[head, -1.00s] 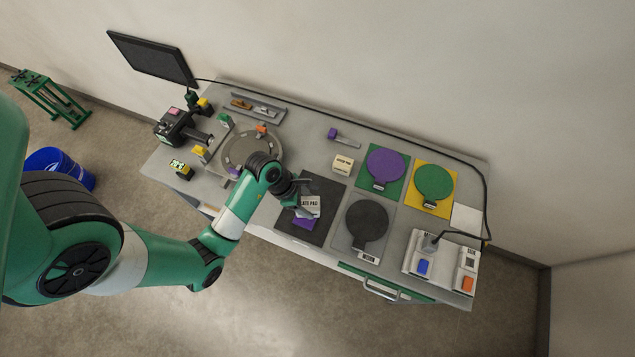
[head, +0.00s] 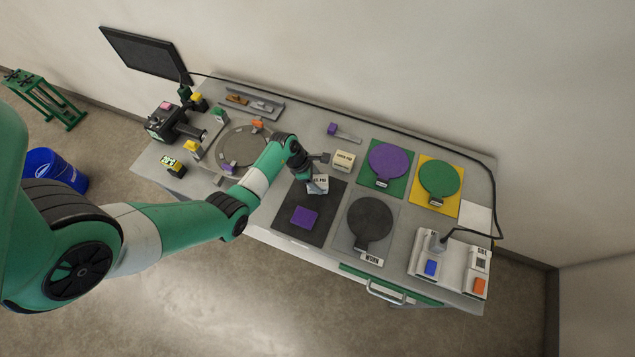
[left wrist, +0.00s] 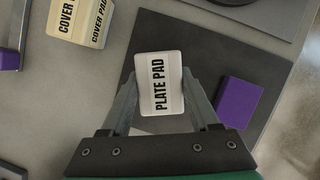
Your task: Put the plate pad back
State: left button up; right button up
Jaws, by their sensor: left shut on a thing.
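The plate pad (left wrist: 160,82) is a white block with "PLATE PAD" printed on it, seen in the left wrist view between my fingers. In the head view the pad (head: 318,183) shows near the top edge of a dark mat (head: 283,222). My left gripper (head: 313,177) is shut on the pad; its fingers (left wrist: 163,102) flank the label. I cannot tell whether the pad touches the surface below. A purple block (head: 304,217) lies on the mat, apart from the pad; it also shows in the left wrist view (left wrist: 238,101). My right gripper is not in view.
A cream cover pad block (head: 343,160) stands just beyond the mat. Paddle-shaped discs, purple (head: 388,160), green (head: 439,181) and dark (head: 370,220), lie to the right. A round plate fixture (head: 240,146) is at the left. Bare bench lies behind the cover pad.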

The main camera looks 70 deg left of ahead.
pick_arm(q)
jog(key=shift+f, duration=0.2)
jog(key=o, duration=1.3)
jog(key=shift+r, duration=0.1)
